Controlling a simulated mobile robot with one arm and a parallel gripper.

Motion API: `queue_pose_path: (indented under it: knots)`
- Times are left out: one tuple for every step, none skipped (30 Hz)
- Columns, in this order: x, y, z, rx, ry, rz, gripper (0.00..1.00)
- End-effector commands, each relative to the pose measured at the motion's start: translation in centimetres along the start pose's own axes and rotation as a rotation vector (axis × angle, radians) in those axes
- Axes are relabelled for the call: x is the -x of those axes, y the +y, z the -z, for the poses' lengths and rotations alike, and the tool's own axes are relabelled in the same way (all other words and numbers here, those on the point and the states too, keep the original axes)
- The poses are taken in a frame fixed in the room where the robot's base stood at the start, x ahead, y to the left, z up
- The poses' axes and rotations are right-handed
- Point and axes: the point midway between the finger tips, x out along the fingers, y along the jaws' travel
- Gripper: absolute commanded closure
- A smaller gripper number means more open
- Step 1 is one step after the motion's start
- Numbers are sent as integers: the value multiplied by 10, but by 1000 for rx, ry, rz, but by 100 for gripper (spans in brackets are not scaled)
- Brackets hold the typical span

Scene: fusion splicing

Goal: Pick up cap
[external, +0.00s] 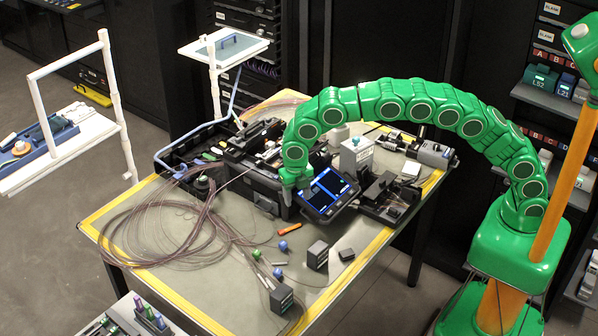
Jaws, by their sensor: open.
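My green arm arches over the workbench from the right. My gripper (289,190) points down beside the tilted screen (326,191) of the dark splicing machine (255,178). The gap between its fingers is too small to make out, and I see nothing held in it. I cannot tell for sure which thing is the cap.
Loops of thin brown fibre (165,235) cover the bench's left side. Dark boxes (317,255) and an orange stick (289,229) lie near the front. A grey box (356,158) and more devices stand behind the screen.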

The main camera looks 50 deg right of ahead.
Motion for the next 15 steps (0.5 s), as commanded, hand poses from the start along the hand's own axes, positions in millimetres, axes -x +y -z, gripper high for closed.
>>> queue_pose_path:
  knots:
    - [-9,13,6,50,1,-5,45]
    - [-12,20,10,83,2,-9,45]
    - [-19,29,15,124,3,-11,45]
    - [-24,35,18,154,5,-12,45]
    - [-29,40,22,181,7,-14,45]
    - [-34,48,26,217,7,-18,45]
    - [-37,53,29,243,7,-21,45]
    - [-39,58,32,265,7,-25,45]
    - [-43,64,36,292,7,-27,45]
    - [-46,66,38,308,8,-28,45]
    - [-48,69,40,324,9,-29,45]
    - [-51,72,42,339,10,-30,45]
    - [-53,74,43,348,11,-30,45]
    - [-54,75,44,356,11,-31,45]
    - [-56,76,46,364,11,-31,45]
